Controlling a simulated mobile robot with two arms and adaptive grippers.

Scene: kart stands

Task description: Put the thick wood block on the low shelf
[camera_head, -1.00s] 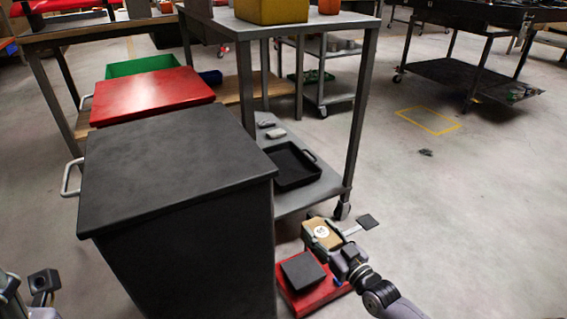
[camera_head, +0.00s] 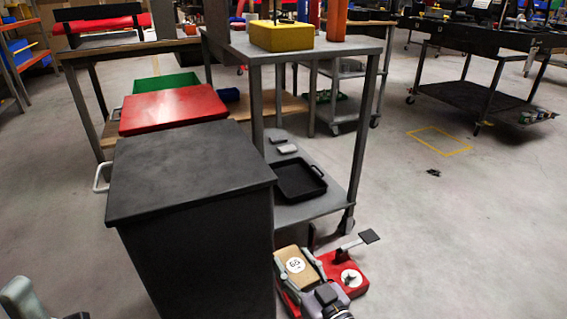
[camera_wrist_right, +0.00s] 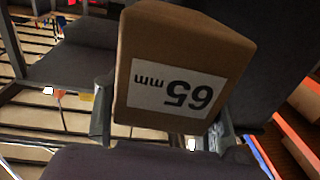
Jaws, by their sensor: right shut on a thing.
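The thick wood block (camera_head: 297,264), brown with a white round label, is held in my right gripper (camera_head: 294,262) low in the head view. In the right wrist view the block (camera_wrist_right: 185,50) carries a "65 mm" label, and the gripper's fingers stand on both sides of it. The low shelf (camera_head: 325,207) is the grey lower board of the metal stand. The block is in front of the shelf in the picture, apart from it. Part of what seems to be my left gripper (camera_head: 18,298) shows at the lower left corner; its jaws cannot be made out.
A black tray (camera_head: 300,182) and small grey pieces (camera_head: 287,149) lie on the low shelf. A dark cabinet (camera_head: 190,175) stands close on the left. A red base (camera_head: 350,275) is on the floor beside my right gripper. Open floor lies to the right.

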